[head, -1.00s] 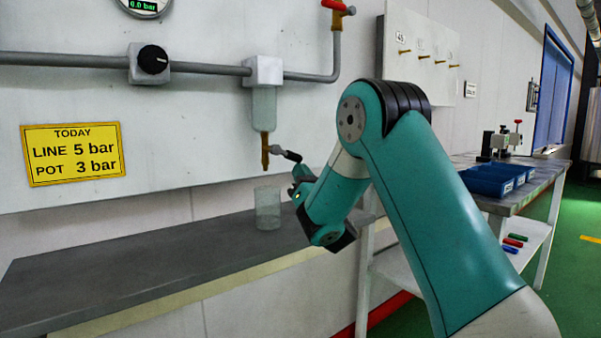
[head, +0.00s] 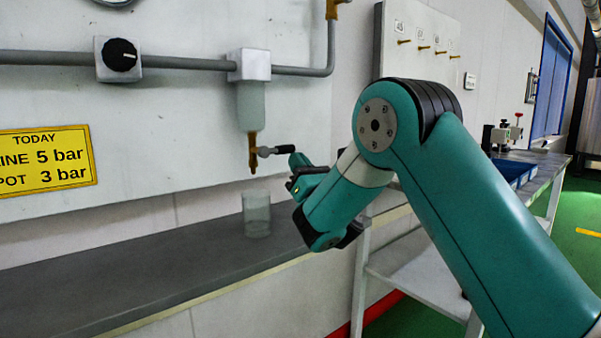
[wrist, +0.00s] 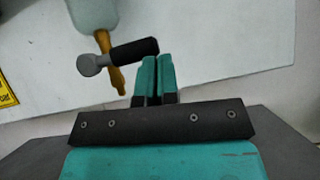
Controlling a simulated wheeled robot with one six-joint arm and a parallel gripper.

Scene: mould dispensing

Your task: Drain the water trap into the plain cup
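The water trap (head: 251,105) is a pale translucent bowl under a grey block on the pipe. Its brass drain (head: 252,150) points down and carries a lever with a black grip (head: 284,149), sticking out to the right. The plain cup (head: 257,214), clear, stands upright on the shelf below the drain; I cannot tell whether it holds water. My gripper (head: 297,172) is at the lever's outer end. In the wrist view its teal fingers (wrist: 158,65) are together, tips just below the end of the black grip (wrist: 135,51); contact is unclear. Nothing shows between them.
The grey shelf (head: 130,283) is otherwise clear. A black knob (head: 120,55) sits on the pipe to the left. A yellow sign (head: 45,160) hangs on the wall panel. A bench with blue bins (head: 515,172) stands to the right.

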